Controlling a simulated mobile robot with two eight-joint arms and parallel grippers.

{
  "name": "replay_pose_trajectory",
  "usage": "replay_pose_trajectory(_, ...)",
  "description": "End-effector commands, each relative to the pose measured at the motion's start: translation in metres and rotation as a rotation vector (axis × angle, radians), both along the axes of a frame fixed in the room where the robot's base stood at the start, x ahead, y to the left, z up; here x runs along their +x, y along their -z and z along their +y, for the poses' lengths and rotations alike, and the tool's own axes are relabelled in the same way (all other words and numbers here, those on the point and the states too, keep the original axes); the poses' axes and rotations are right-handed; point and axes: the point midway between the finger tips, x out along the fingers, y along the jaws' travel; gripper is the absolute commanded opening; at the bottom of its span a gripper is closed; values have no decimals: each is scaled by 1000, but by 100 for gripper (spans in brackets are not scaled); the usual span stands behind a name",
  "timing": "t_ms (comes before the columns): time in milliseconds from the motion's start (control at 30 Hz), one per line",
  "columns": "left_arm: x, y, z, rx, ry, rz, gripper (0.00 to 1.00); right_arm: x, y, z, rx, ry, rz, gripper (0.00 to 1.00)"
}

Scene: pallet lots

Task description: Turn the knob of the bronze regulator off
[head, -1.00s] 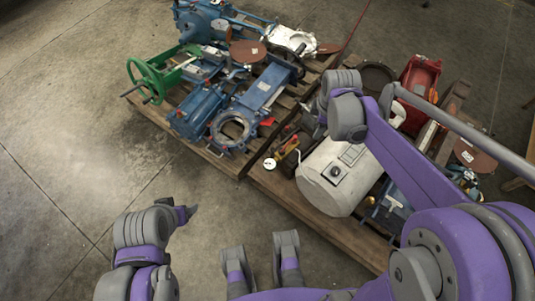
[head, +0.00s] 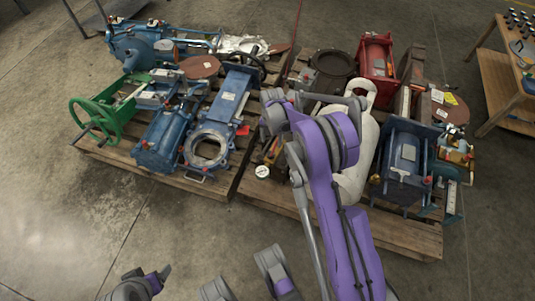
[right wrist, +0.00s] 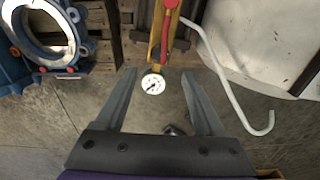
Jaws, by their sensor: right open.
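A blue ring-shaped valve (head: 206,148) lies left of the regulator on a wooden pallet. A thin white hooked pipe (right wrist: 236,105) sticks out right of the gauge. The floor before the pallets is clear.

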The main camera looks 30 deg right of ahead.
Motion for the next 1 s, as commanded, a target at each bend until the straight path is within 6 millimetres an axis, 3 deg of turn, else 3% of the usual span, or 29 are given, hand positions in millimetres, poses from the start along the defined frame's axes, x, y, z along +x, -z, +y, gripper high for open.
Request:
replay_pose_trajectory(300, 3, 15, 0, 0, 0, 1, 76, 1, 62, 0, 0, 1, -1, 71)
replay_pose_trajectory(500, 4, 19, 0, 0, 0, 0, 76, 0, 86, 0, 0, 1, -1, 71)
replay_pose_trajectory(900, 4, 19, 0, 0, 0, 0, 76, 0, 93, 0, 0, 2, -1, 71)
replay_pose_trajectory(1000, 4, 19, 0, 0, 0, 0, 76, 0, 93, 0, 0, 2, -1, 53)
